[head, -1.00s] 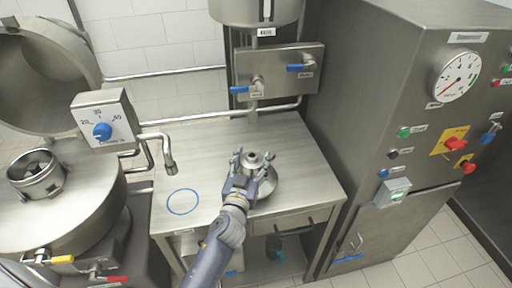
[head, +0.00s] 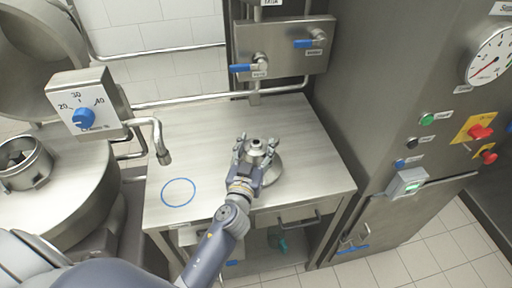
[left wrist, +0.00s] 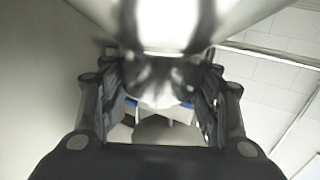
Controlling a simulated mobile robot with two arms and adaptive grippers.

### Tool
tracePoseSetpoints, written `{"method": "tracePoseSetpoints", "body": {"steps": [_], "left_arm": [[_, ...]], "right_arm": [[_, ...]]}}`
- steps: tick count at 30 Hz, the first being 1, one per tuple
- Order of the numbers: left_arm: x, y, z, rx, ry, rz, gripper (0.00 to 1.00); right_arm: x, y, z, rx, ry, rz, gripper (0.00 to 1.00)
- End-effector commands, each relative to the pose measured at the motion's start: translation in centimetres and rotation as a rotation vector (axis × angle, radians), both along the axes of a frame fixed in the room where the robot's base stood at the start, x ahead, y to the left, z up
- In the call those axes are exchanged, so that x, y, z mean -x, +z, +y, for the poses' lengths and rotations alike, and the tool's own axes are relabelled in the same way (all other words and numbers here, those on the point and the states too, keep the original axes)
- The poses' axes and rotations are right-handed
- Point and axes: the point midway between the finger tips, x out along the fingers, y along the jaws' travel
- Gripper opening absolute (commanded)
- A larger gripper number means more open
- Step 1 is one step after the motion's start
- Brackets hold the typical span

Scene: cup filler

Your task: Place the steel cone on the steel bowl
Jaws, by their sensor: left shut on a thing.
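The steel cone (head: 270,174) is a shiny flared piece with a narrow round neck. It is at the right part of the steel table, with its wide end down. My left gripper (head: 255,151) is shut on its neck and hides part of the front side. In the left wrist view, the shiny metal of the cone (left wrist: 165,25) fills the top between the two fingers. I cannot tell whether its lower rim touches the table. I cannot make out for certain which vessel is the steel bowl. My right gripper is out of view.
The steel table (head: 215,140) is mostly bare, with a blue ring (head: 179,193) marked at left. A bent tap (head: 161,150) hangs over its left edge. A large kettle (head: 50,200) carries an open cylinder (head: 25,160). A control cabinet (head: 400,80) stands close at right.

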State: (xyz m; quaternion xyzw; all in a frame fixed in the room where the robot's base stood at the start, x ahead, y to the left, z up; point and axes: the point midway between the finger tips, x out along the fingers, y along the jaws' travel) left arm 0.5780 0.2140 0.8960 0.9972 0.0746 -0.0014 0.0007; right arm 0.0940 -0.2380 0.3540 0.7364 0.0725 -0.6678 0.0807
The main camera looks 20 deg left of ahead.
Motion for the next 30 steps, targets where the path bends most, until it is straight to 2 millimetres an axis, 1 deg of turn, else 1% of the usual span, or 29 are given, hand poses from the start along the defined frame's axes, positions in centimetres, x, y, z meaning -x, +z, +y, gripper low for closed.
{"method": "tracePoseSetpoints", "body": {"steps": [2, 6, 7, 8, 9, 10, 19, 23, 26, 30], "left_arm": [[0.0, 0.3, 0.0, 0.0, -0.001, -0.004, 0.0], [0.0, -0.1, 0.0, -0.001, -0.001, -0.004, 0.0], [0.0, -0.3, 0.0, 0.0, 0.0, 0.001, 0.59], [0.0, -0.2, 0.0, 0.0, 0.0, 0.001, 0.66], [0.0, -0.2, 0.0, 0.0, 0.0, 0.001, 0.75], [0.0, -0.2, 0.0, 0.0, 0.0, 0.001, 0.77], [0.0, -0.2, 0.0, 0.0, 0.0, 0.0, 0.77], [0.0, 0.2, 0.0, -0.001, -0.001, 0.0, 0.77], [1.0, -0.2, -0.2, 0.002, -0.001, 0.002, 0.77], [3.4, -0.3, -0.5, 0.002, 0.0, 0.002, 0.77]], "right_arm": [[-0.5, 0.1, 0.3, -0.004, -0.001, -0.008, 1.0], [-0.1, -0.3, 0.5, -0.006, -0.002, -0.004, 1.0], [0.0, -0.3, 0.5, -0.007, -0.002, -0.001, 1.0], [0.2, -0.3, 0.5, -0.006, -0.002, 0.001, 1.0], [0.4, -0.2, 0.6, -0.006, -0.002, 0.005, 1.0], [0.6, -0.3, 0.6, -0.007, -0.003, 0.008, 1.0], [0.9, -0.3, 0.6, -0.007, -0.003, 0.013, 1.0], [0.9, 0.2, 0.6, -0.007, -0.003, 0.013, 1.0], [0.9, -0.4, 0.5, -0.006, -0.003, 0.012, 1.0], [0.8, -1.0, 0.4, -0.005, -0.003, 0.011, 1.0]]}}
